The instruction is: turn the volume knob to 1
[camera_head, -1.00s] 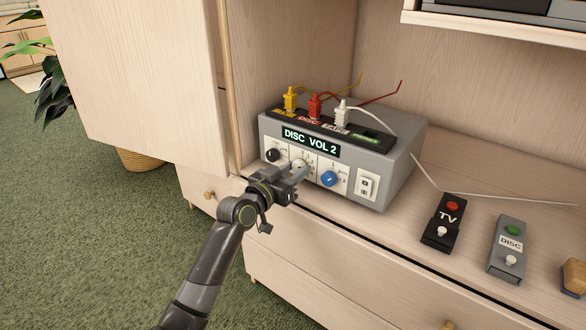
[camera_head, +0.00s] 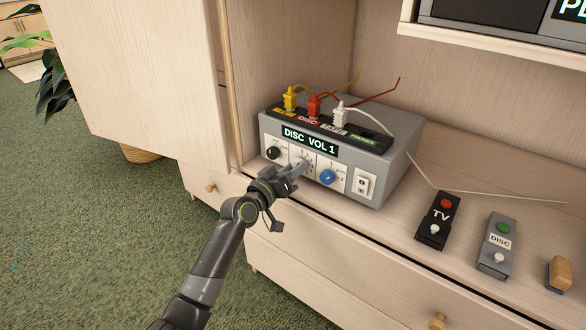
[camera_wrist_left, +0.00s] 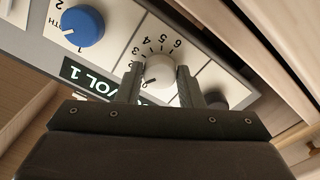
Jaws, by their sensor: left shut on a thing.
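The grey amplifier box (camera_head: 390,160) stands on the cabinet shelf, and its display (camera_head: 310,142) reads "DISC VOL 1". My right gripper is not in view.
A white rocker switch (camera_head: 362,184) is at the panel's right. Yellow (camera_head: 290,98), red (camera_head: 313,104) and white (camera_head: 340,114) plugs stand on top. A TV remote (camera_head: 437,222) and a DISC remote (camera_head: 497,246) lie right on the shelf. A cabinet door (camera_head: 140,80) stands at the left.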

